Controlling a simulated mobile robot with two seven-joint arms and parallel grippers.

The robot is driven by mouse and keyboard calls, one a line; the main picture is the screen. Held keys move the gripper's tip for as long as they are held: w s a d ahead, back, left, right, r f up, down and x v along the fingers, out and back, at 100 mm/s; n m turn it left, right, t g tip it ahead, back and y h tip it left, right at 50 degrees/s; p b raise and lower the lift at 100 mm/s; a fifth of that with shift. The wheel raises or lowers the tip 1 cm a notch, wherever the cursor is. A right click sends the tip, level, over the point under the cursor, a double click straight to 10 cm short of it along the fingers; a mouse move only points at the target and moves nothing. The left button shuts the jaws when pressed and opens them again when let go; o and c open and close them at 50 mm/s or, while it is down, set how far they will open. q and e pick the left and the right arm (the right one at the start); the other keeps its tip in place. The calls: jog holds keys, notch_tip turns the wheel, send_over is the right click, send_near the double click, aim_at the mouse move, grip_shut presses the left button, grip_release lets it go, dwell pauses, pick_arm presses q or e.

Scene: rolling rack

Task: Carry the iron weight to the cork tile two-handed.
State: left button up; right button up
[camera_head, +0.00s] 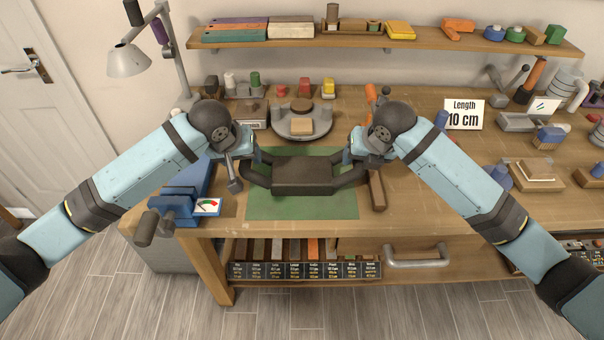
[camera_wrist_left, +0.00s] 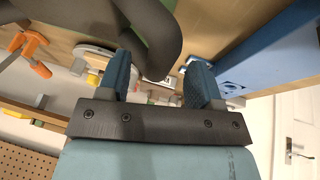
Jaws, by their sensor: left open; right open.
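The iron weight (camera_head: 302,176) is a dark block with a looped handle at each end, over the green mat (camera_head: 300,208) on the workbench. My left gripper (camera_head: 256,160) is at its left handle. In the left wrist view its blue fingers (camera_wrist_left: 162,80) are apart, and the dark curved handle (camera_wrist_left: 158,35) shows between them; contact cannot be told. My right gripper (camera_head: 350,157) is open at the right handle, its fingertips partly hidden. I cannot clearly pick out the cork tile.
A blue vise (camera_head: 185,200) stands left of the mat. A hammer (camera_head: 376,185) lies right of it. A grey round turntable (camera_head: 318,127) with blocks stands behind. A "Length 10 cm" sign (camera_head: 464,114) is at right. The bench front right of the hammer is fairly clear.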

pick_arm(q)
jog(key=shift+x, duration=1.4)
pick_arm(e)
jog(key=shift+x, duration=1.4)
pick_arm(q)
grip_shut()
pick_arm(e)
grip_shut()
pick_arm(q)
jog(key=shift+a, duration=0.1)
jog(key=shift+w+r, duration=0.2)
jog(key=shift+r, duration=0.05)
pick_arm(e)
jog(key=shift+w+r, duration=0.15)
jog(key=shift+r, duration=0.15)
